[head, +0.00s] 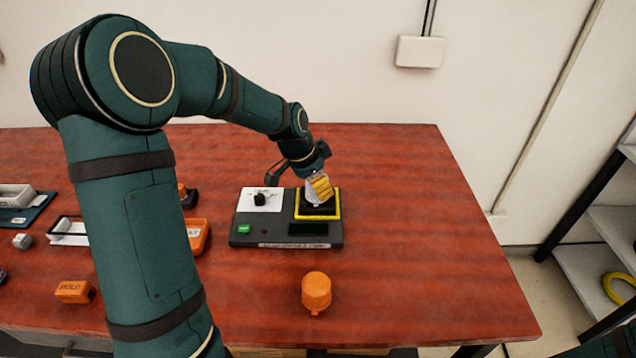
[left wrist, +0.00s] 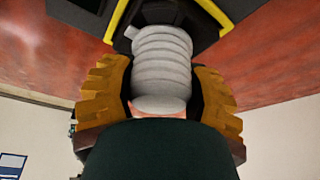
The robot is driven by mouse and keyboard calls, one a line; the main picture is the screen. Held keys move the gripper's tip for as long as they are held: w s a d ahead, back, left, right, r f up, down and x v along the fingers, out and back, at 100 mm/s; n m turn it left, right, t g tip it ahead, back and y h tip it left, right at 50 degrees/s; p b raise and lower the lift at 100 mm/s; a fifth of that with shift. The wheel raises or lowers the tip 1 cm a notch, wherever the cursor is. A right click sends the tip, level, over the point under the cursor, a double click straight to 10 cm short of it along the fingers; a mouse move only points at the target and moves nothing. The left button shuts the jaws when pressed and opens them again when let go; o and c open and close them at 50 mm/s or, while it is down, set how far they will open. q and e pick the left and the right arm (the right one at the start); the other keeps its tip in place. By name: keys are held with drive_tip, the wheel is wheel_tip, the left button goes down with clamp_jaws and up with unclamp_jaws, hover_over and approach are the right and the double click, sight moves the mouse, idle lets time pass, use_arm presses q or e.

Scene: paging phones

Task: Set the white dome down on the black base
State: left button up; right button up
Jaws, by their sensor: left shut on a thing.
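My left gripper (head: 320,186) has yellow-brown ribbed fingers and is shut on the white dome (head: 311,192). In the left wrist view the dome (left wrist: 162,65) is a ribbed white body between the two fingers (left wrist: 162,95). The black base (head: 318,209) sits inside the yellow square frame on the dark grey panel. The dome is over the base, at its upper side in the head view. I cannot tell whether the dome touches the base, because the fingers hide part of the join. My right gripper is out of view.
The panel (head: 270,240) also carries a white plate (head: 261,199) with a small black part and a green button. An orange capped container (head: 316,291) stands in front. An orange tray (head: 198,236) and an orange block (head: 74,291) lie left. The table's right side is clear.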

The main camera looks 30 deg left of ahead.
use_arm(q)
drive_tip(key=shift+f, duration=0.25)
idle(0.3)
drive_tip(key=o, duration=1.5)
drive_tip(key=shift+c, duration=0.2)
drive_tip(key=shift+r, duration=0.1)
drive_tip(key=shift+r+p, duration=2.1)
drive_tip(key=shift+r, duration=1.15)
drive_tip(key=shift+f, duration=0.1)
